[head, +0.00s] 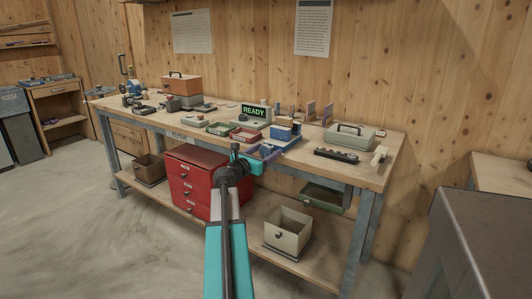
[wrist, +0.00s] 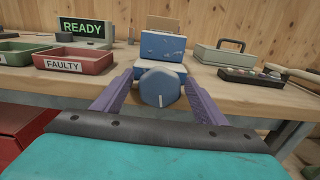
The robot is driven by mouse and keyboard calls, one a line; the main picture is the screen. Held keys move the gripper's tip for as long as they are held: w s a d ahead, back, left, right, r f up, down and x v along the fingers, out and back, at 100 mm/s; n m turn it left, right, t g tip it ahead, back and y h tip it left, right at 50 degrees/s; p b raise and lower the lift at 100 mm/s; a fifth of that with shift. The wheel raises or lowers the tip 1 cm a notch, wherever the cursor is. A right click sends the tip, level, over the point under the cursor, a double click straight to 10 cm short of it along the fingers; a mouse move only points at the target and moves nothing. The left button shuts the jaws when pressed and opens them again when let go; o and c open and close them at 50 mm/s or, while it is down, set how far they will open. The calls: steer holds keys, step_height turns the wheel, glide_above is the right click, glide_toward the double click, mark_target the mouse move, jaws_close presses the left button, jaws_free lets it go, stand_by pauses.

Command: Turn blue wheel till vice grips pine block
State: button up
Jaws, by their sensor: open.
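The blue wheel (wrist: 160,88) is a faceted knob on the front of a blue vice (wrist: 163,47) at the bench's front edge. The vice also shows in the head view (head: 284,132). A tan wooden piece (wrist: 163,23), which looks like the pine block, stands upright at the top of the vice. The vice hides its lower part, so I cannot tell whether the jaws touch it. My gripper (wrist: 159,82) is open, with one purple finger on each side of the wheel. Small gaps show between fingers and wheel. My gripper is at the bench edge in the head view (head: 264,151).
A red FAULTY tray (wrist: 75,60) and a READY display (wrist: 84,31) are left of the vice. A grey case (wrist: 222,57) and a dark rack (wrist: 255,77) are on the right. Red drawers (head: 188,182) and a cream bin (head: 287,230) sit below.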

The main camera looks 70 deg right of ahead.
steer(key=c, duration=1)
steer(key=shift+m+b, duration=0.4)
steer(key=shift+m, duration=0.3)
steer(key=shift+c, duration=0.2)
steer(key=o, duration=1)
steer(key=shift+o, duration=0.2)
steer(key=shift+n+p, duration=0.3)
steer(key=shift+n, duration=0.1)
steer(key=shift+r+n, duration=0.1)
steer(key=shift+n, duration=0.2)
steer(key=p+v, duration=0.1)
steer(key=v, duration=1.2)
steer(key=shift+a, duration=0.4)
